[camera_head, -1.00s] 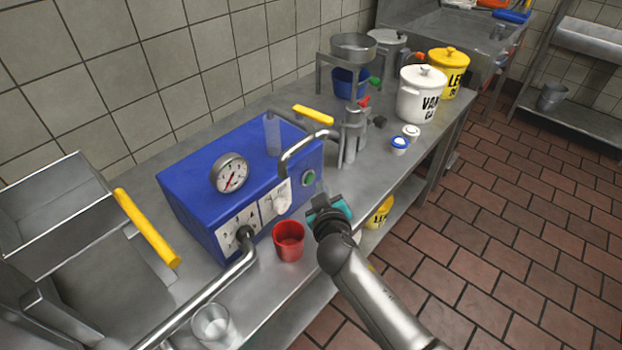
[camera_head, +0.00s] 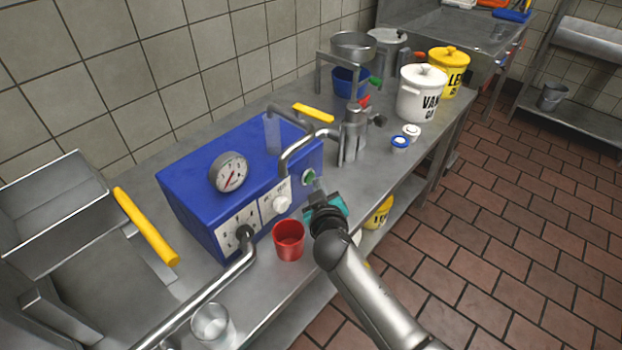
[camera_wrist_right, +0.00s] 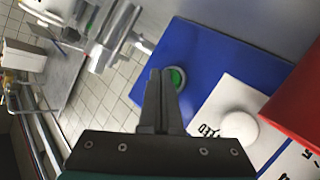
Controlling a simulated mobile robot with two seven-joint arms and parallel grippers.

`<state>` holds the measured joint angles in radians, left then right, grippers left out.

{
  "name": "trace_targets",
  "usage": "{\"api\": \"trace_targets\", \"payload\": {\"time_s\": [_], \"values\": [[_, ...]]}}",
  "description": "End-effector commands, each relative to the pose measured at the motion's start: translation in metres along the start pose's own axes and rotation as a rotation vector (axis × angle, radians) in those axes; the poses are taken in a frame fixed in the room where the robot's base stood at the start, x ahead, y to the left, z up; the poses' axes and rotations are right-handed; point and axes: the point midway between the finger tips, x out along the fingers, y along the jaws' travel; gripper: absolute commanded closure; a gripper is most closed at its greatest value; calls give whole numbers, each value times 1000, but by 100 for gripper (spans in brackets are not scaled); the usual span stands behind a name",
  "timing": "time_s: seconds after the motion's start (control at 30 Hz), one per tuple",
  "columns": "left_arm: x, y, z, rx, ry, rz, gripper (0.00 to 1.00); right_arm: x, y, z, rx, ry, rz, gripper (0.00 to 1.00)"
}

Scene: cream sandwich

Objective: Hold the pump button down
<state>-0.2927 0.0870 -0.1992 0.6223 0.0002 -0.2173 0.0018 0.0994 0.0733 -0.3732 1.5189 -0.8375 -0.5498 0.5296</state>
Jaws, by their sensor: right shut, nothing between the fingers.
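The pump is a blue box (camera_head: 190,190) on the steel counter. Its green button (camera_head: 308,177) is on the front face at the right end. My right gripper (camera_head: 317,188) is shut and empty, its fingertips at the button. In the right wrist view the shut fingers (camera_wrist_right: 162,80) point at the green button (camera_wrist_right: 178,77) and partly cover it. I cannot tell whether they touch it or whether it is pressed in. My left gripper is not in view.
A red cup (camera_head: 289,240) stands in front of the box, left of my gripper. A white knob (camera_head: 282,203) and a bent pipe (camera_head: 300,148) are close to the button. A clear glass (camera_head: 212,325) stands at the near left. White and blue lids (camera_head: 400,142) lie further right.

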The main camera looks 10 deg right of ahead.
Motion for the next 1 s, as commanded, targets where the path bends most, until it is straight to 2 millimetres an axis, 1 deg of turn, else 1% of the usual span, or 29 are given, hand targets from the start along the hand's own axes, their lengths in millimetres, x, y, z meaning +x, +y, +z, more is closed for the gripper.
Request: {"api": "trace_targets", "payload": {"time_s": [0.23, 1.0], "values": [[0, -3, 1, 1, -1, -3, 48, 1, 0, 0, -1, -1, 0, 100], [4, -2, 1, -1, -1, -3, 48, 6, -4, -4, 0, 0, 1, 100]]}}
